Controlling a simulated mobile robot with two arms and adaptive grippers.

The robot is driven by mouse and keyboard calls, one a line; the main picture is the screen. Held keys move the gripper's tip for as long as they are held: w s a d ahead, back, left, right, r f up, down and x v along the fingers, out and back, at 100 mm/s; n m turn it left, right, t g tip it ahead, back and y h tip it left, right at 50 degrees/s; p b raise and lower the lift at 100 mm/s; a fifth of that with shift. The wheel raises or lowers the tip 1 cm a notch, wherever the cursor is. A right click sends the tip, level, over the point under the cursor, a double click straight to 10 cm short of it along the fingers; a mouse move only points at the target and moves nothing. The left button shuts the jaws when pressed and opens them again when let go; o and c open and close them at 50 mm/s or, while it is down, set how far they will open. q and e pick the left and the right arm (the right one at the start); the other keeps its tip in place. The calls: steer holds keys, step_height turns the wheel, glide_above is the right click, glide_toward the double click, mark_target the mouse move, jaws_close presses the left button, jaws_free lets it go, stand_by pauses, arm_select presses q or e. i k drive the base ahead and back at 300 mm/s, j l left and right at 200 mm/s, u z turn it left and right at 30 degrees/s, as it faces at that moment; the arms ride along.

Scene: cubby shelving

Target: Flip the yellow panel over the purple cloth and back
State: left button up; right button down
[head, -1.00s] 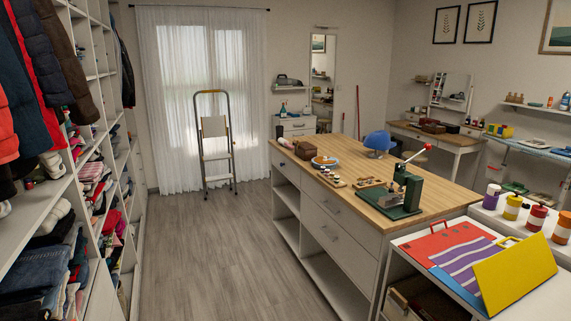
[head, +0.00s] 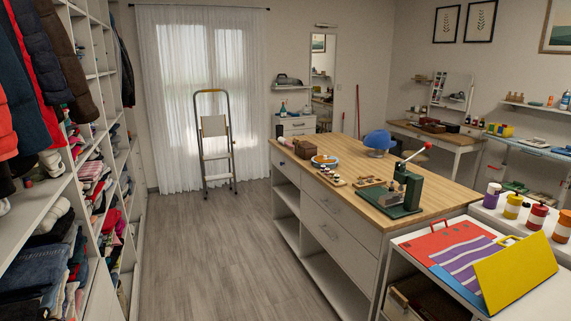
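The yellow panel (head: 515,272) stands tilted up at the right side of a flat folding board, with a yellow handle on its upper left edge. The purple cloth (head: 464,256) with white stripes lies flat on the board, left of the yellow panel. A red panel (head: 424,243) with a red handle lies at the board's left, and a blue panel (head: 458,282) shows along the front edge. Neither of my grippers is in view.
The board lies on a white table (head: 412,235) at the lower right. Paint-like bottles (head: 535,217) stand behind it on a white ledge. A wooden-topped island (head: 345,184) with a green press (head: 397,195) stands to the left. The floor (head: 215,255) is clear.

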mark_target(502, 277)
steer(key=i+z, duration=0.1)
steer(key=z, duration=0.3)
steer(key=i+z, duration=0.15)
steer(key=z, duration=0.3)
steer(key=i+j+z, duration=0.1)
steer(key=z, duration=0.3)
